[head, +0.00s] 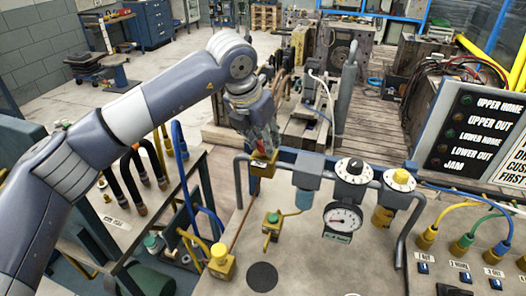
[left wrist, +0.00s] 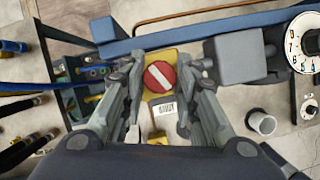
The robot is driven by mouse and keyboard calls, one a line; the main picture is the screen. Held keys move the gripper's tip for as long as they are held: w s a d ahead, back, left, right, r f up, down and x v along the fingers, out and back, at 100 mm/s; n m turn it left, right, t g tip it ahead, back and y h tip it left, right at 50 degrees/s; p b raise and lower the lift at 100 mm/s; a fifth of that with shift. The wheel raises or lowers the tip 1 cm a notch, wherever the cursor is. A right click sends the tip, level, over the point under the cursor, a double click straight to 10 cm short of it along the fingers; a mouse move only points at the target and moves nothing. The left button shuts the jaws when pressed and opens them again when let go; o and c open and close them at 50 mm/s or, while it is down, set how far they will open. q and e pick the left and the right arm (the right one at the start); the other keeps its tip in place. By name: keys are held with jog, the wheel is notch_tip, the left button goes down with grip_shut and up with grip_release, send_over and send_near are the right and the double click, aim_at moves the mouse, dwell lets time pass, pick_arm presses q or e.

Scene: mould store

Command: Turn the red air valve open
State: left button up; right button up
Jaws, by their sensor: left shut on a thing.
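The red air valve (left wrist: 159,76) is a round red knob with a white bar across it, on a yellow body (left wrist: 150,60). In the head view the left gripper (head: 264,140) comes down over the yellow valve body (head: 262,167), hiding most of the red knob. My right gripper is in neither view.
Right of the valve stand a grey block (head: 307,172), a pressure gauge (head: 343,217) and a black-and-white dial (head: 353,171). A grey pipe rail (head: 239,185) stands close left. Blue hoses (head: 179,145) rise further left. An indicator panel (head: 475,130) stands at the right.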

pick_arm(q)
jog(key=n+y+b, duration=0.1)
jog(key=n+b, duration=0.2)
jog(key=n+t+y+b, duration=0.1)
jog(key=n+b, duration=0.2)
jog(key=shift+d, duration=0.2)
jog(key=n+y+b, duration=0.1)
jog(key=n+b, duration=0.1)
jog(key=n, duration=0.1)
jog(key=shift+d+r+n+y+b, duration=0.1)
jog(key=shift+n+y+b, duration=0.45)
jog(key=shift+n, duration=0.95)
jog(key=shift+g, duration=0.3)
jog(key=o, duration=1)
jog(key=shift+o, duration=0.2)
jog(key=shift+y, duration=0.25)
